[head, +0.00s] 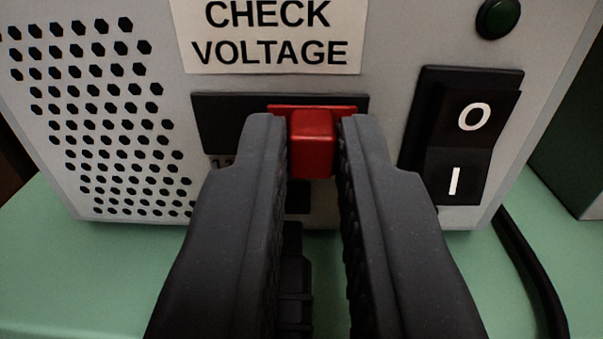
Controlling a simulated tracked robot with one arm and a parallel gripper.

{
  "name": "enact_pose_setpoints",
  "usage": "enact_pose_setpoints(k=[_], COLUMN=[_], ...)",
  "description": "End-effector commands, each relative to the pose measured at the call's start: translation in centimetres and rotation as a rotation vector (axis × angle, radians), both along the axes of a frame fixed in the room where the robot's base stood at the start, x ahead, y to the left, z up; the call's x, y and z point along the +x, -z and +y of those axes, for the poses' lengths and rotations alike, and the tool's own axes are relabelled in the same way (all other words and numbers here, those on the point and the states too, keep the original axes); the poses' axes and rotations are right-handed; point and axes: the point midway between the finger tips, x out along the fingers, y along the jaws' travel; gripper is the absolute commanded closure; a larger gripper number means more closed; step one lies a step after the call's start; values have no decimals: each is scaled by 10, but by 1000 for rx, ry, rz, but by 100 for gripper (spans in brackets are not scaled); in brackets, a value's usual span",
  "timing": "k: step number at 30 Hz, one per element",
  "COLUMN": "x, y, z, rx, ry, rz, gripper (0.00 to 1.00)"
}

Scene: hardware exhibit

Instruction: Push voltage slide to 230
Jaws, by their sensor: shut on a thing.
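The red voltage slide (313,140) sits in a dark horizontal slot (230,122) on the front of a grey power supply box (385,100). The slide is right of the slot's middle, near its right end. My gripper (312,150) is shut on the red slide, with one dark finger on its left side and one on its right. A printed label starting with "11" shows just left of the left finger, under the slot; the rest of it is hidden. Any marking under the slot's right end is hidden behind my fingers.
A "CHECK VOLTAGE" label (270,35) is above the slot. A black rocker switch (460,135) marked O and I is close on the right, with a dark green round part (497,18) above. A black cable (530,265) lies on the green surface (90,285).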

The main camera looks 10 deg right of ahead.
Motion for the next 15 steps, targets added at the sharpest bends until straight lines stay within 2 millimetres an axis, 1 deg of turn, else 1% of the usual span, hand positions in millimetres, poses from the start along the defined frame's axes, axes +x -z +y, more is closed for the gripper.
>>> enact_pose_setpoints(k=[1, 2, 3, 12, 15], x=[0, 0, 0, 0, -3], y=[-1, -1, -1, 0, -1], z=[-5, -5, -5, -3, -1], rx=[2, 2, 2, 2, 1], ry=[9, 9, 9, 5, 5], rz=[-3, -3, -3, 0, 0], gripper=[85, 76, 65, 65, 65])
